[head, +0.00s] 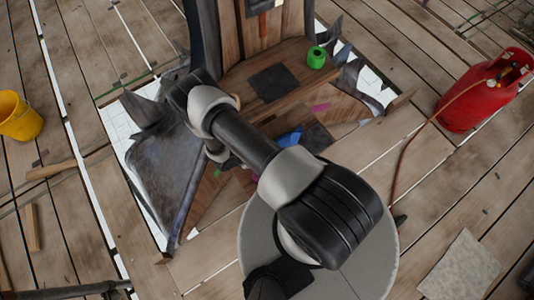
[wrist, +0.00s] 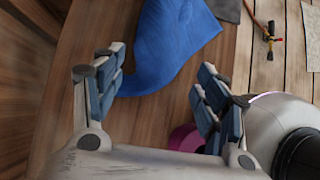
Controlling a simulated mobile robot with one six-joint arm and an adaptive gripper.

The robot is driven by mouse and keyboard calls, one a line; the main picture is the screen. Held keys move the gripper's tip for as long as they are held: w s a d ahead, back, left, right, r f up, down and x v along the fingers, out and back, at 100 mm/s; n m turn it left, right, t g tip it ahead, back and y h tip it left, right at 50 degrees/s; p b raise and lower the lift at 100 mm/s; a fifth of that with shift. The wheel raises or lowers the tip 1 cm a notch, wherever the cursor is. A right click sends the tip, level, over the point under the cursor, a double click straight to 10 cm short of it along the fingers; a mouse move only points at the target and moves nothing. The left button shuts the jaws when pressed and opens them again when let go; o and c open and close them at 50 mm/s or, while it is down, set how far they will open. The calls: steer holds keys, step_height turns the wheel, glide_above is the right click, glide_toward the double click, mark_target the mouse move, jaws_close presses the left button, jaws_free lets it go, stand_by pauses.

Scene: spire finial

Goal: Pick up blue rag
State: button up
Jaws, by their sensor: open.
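The blue rag (head: 291,138) lies on the wooden ledge of the spire base in the head view, partly hidden by my arm. In the wrist view the blue rag (wrist: 178,42) is a crumpled, pointed cloth at the top middle, running off the top edge. My gripper (wrist: 160,76) is open and empty, its two padded fingers spread either side of the rag's lower end. The left fingertip overlaps the rag's edge in the picture; I cannot tell whether it touches. In the head view the gripper is mostly hidden behind my arm.
A magenta object (wrist: 186,138) sits by the right finger. A green roll (head: 316,57) and a dark square sheet (head: 274,82) lie on the upper ledge.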

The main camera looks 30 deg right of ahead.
steer(key=shift+b+x, duration=0.3)
steer(key=shift+x, duration=0.8)
steer(key=shift+c, duration=0.4)
steer(key=shift+s+f, duration=0.1)
steer(key=shift+s, duration=0.2)
steer(key=c, duration=0.8)
jaws_close()
